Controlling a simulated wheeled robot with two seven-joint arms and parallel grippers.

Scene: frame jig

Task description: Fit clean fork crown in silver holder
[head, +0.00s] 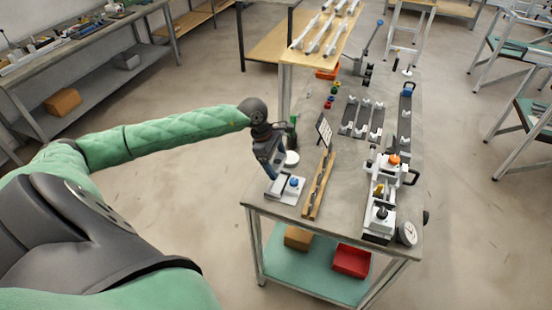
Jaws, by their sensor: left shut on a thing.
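My left gripper (271,174) points down at the table's near left corner. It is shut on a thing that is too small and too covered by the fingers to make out. Right at its fingertips is a silver-grey block (286,194) with a blue knob (294,182). I cannot tell whether the held thing touches this block. Several small pale metal parts, perhaps fork crowns, sit on dark strips (362,118) farther back. Which of them are clean cannot be told. My right gripper is not in view.
A wooden rail (319,185) and an upright dark-framed card (324,131) stand just right of my gripper. A white round dish (291,158) lies behind it. A clamp fixture with an orange knob (393,160) and a dial (407,233) fill the right side.

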